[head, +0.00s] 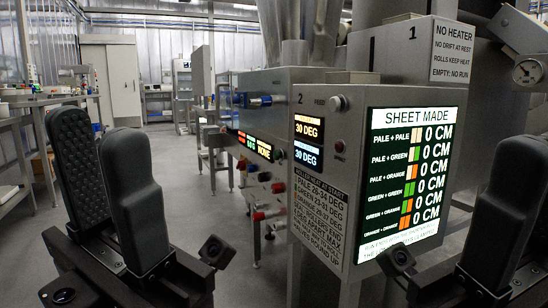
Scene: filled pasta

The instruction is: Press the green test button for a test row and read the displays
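The machine's front panel carries a lit SHEET MADE display (412,178); all its visible rows, from pale + pale to orange + orange, read 0 CM. Two smaller displays, one orange (308,127) and one blue (307,153), each read 30 DEG. I cannot make out a green test button for certain. My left gripper (97,135) is at the left, upright and open, with nothing between its fingers and apart from the machine. My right gripper (512,195) is at the right edge, partly cut off, in front of the panel's right side; its opening is hidden.
A sign for rollers (318,215) and a NO HEATER sign (452,50) are on the machine. A silver knob (338,103) and small red button (340,146) sit on the panel. Colored handles (270,214) stick out from the side. A bench (40,101) stands left; the floor (180,220) between is clear.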

